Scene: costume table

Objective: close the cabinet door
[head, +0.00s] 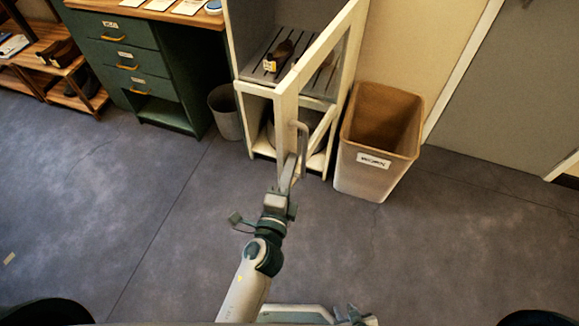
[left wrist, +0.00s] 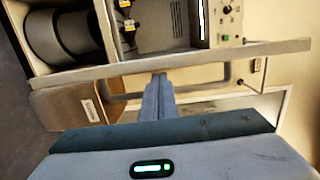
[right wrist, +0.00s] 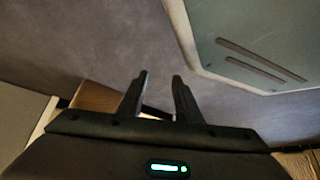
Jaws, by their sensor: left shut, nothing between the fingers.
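The pale cabinet (head: 262,150) stands at the top middle of the head view. Its glazed door (head: 287,110) is open and swung out toward me. A bar handle (head: 303,145) sits on the door's near edge. My left gripper (head: 291,168) is shut and empty, with its tips at the handle; I cannot tell whether they touch. In the left wrist view the shut fingers (left wrist: 160,88) point at the door's edge (left wrist: 180,67). My right gripper (head: 357,318) is low in the head view. Its fingers (right wrist: 157,85) are apart and empty in the right wrist view.
A tan bin (head: 372,165) stands on the floor right of the door. A grey bucket (head: 226,112) and a green drawer desk (head: 140,60) stand to the left. The floor in front is clear.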

